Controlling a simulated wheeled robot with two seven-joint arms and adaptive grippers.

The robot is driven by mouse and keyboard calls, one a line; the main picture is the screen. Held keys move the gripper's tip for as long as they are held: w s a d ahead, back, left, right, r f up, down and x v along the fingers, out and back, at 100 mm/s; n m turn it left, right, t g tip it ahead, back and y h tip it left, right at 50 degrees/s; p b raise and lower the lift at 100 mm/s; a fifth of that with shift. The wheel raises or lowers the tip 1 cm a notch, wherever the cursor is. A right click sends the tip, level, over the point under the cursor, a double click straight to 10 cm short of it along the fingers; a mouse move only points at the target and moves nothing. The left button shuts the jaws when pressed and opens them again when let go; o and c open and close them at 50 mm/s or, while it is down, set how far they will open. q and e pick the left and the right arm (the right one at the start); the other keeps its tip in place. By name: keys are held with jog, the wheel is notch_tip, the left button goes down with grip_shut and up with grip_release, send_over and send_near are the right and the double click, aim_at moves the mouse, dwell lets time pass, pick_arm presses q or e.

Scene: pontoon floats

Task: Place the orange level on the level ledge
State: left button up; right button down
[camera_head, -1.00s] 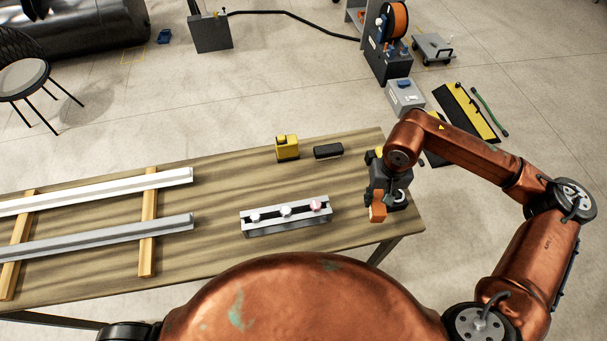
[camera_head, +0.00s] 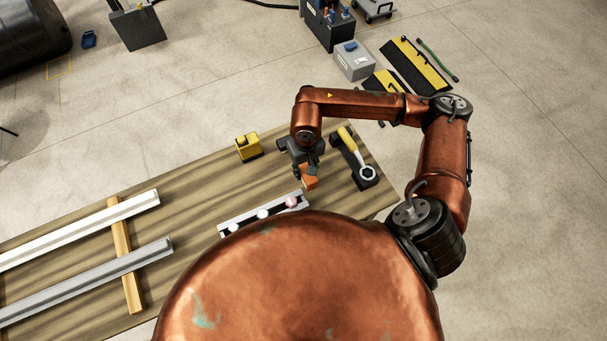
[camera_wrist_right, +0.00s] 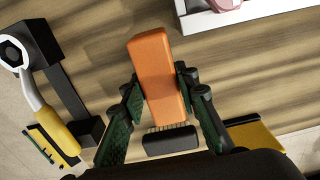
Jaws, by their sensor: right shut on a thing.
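The orange level (camera_head: 310,183) is a small orange block. My right gripper (camera_head: 305,170) is shut on it above the wooden table, close to the right end of a grey rail. In the right wrist view the level (camera_wrist_right: 155,65) sits between the two dark fingers, its long side pointing away from the wrist. A small black block (camera_wrist_right: 171,141) shows below the level's near end in that view; it is hidden behind my arm in the head view. I cannot tell for sure which thing is the level ledge. My left gripper is not in view.
The grey rail (camera_head: 235,222) carries white and pink round pieces. A yellow case (camera_head: 248,147) stands left of my gripper. A yellow-handled wrench (camera_head: 350,146) lies on a black holder to the right. Bare table lies between.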

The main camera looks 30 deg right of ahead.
aim_at(306, 177)
jog(key=shift+f, duration=2.45)
jog(key=c, duration=1.5)
grip_release()
jog(key=shift+r, duration=0.1)
